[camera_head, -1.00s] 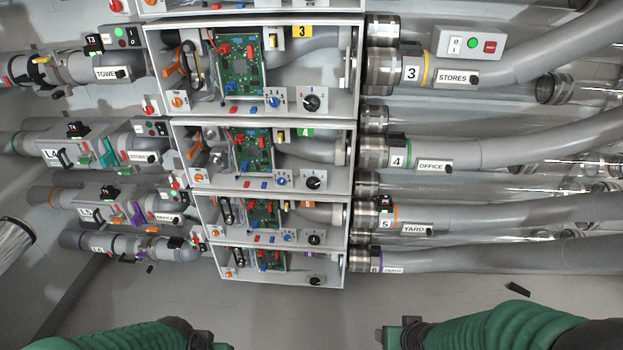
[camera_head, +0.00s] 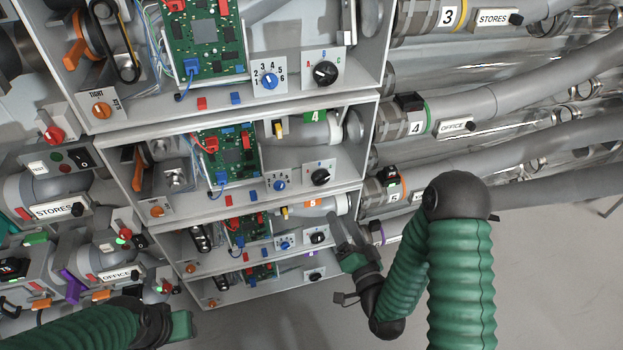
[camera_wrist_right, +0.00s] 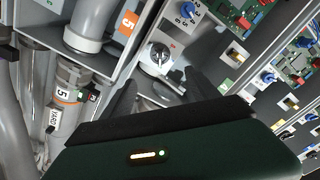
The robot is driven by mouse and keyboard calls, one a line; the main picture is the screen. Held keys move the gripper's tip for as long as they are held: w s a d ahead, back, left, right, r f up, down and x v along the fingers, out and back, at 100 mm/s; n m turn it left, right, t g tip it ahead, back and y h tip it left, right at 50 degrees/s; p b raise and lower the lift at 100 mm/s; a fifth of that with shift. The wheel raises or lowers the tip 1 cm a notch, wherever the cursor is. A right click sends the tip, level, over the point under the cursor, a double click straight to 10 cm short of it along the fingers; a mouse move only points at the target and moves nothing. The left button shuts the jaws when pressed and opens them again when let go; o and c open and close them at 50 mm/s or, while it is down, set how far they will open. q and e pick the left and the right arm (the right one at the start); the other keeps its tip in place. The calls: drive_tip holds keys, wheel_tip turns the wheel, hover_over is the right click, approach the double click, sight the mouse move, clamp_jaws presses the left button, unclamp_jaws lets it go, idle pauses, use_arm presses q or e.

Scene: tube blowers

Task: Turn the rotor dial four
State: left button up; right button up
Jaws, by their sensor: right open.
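Bay 4, marked by a green 4 tab (camera_head: 314,116), holds a blue numbered dial (camera_head: 279,185) and a black knob dial (camera_head: 320,177) on white plates. Bay 5 below has a similar blue dial (camera_head: 285,245) and black dial (camera_head: 317,237). My right gripper (camera_head: 338,225) is by the right edge of the lower bays, near bay 5's black dial.
Circuit boards (camera_head: 204,45) and bay walls crowd the cabinet. Grey pipes labelled STORES (camera_head: 493,18) and OFFICE (camera_head: 453,127) run off to the right. More pipework and switches stand at left. Open floor lies below the cabinet.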

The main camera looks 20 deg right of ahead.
drive_tip(key=w+d+b, duration=0.1)
drive_tip(key=w, duration=0.1)
drive_tip(key=p, duration=0.1)
approach(324, 181)
drive_tip(key=d, duration=0.1)
drive_tip(key=w+a, duration=0.1)
drive_tip(key=w, duration=0.1)
drive_tip(key=w+a, duration=0.1)
drive_tip(key=w, duration=0.2)
drive_tip(key=w+a, duration=0.1)
drive_tip(key=w, duration=0.1)
drive_tip(key=shift+w+r, duration=0.25)
drive_tip(key=shift+w, duration=0.1)
drive_tip(key=shift+w+d+f, duration=0.15)
drive_tip(key=shift+w+d, duration=0.55)
drive_tip(key=shift+w+d+f, duration=0.1)
drive_tip(key=shift+d, duration=0.4)
drive_tip(key=shift+a, duration=0.7)
drive_tip(key=c, duration=0.8)
drive_tip(key=shift+c, duration=1)
use_arm(q)
drive_tip(key=shift+s+d+f, duration=0.1)
drive_tip(key=shift+d+f, duration=0.2)
drive_tip(key=shift+d, duration=0.2)
use_arm(e)
drive_tip(key=shift+d, duration=0.3)
drive_tip(key=c, duration=0.4)
